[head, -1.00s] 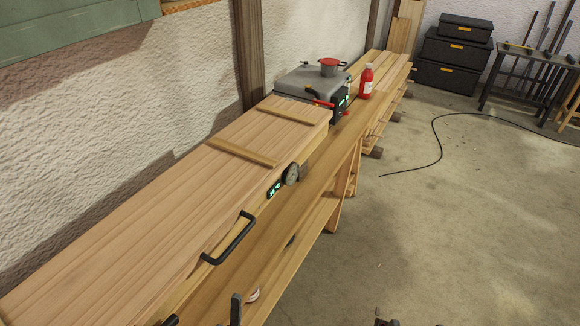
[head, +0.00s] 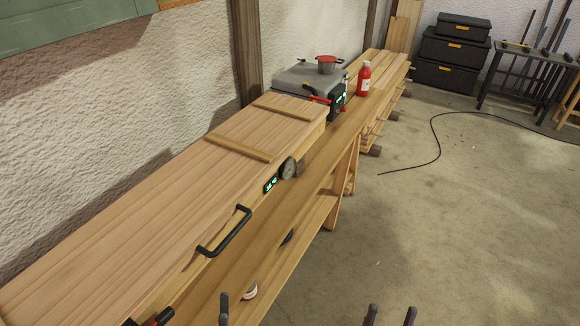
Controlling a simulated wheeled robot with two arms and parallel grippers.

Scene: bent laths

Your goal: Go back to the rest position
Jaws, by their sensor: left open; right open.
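My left gripper (head: 194,312) shows only by its dark fingertips at the bottom edge, spread apart with nothing seen between them. It is in front of the long wooden box (head: 110,240), over the bench's near side. My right gripper (head: 391,315) shows as two dark fingertips at the bottom edge, apart and empty, over the floor right of the bench. Both wrists and most of both arms are out of view.
The box has a black handle (head: 226,232), a lit display (head: 271,184) and a dial (head: 288,168). The floor (head: 460,230) at right is mostly clear; a cable (head: 436,140) lies there.

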